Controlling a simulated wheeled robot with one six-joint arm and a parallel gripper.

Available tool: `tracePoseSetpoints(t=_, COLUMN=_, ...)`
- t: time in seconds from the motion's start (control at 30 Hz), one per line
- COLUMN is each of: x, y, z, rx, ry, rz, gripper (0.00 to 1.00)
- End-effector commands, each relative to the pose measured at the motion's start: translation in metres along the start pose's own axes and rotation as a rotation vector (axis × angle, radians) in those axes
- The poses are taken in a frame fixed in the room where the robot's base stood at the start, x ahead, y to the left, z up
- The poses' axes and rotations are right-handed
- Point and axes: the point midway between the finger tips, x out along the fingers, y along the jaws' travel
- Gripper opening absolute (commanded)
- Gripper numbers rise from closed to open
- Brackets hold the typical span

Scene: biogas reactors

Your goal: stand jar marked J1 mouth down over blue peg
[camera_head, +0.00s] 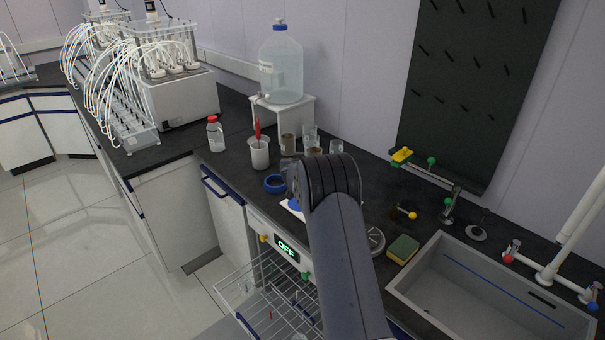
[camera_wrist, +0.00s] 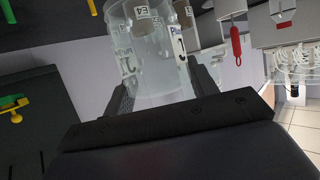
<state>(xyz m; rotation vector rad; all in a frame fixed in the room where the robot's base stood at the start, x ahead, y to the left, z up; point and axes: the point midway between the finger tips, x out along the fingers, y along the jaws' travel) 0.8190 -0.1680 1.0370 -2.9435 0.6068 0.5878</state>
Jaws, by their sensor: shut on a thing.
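In the wrist view my gripper (camera_wrist: 162,78) is shut on a clear jar (camera_wrist: 150,58), with one dark finger on each side of it. Dark lettering shows on the jar's wall, but I cannot read it surely as J1. The wrist picture is turned over, with the counter things hanging from the top. In the head view my arm hides the gripper and the held jar. A wire rack (camera_head: 262,293) is pulled out low under the counter, with small coloured parts on it. A small bluish part (camera_head: 243,287) may be the blue peg; I cannot tell.
On the counter stand a beaker with a red-handled tool (camera_head: 260,153), a red-capped bottle (camera_head: 215,134), several glass jars (camera_head: 336,147) and a blue ring (camera_head: 275,184). The sink (camera_head: 495,295) and a sponge (camera_head: 403,249) lie right. The floor (camera_head: 90,240) at left is clear.

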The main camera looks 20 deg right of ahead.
Motion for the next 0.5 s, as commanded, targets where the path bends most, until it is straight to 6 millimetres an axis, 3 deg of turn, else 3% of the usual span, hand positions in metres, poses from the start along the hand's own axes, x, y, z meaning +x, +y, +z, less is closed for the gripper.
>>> tracePoseSetpoints(t=0.23, x=0.003, y=-0.001, z=0.004, rx=-0.002, ry=0.000, rz=-0.003, gripper=0.30)
tracePoseSetpoints(t=0.5, x=0.010, y=-0.001, z=0.022, rx=-0.002, ry=0.000, rz=-0.002, gripper=0.30)
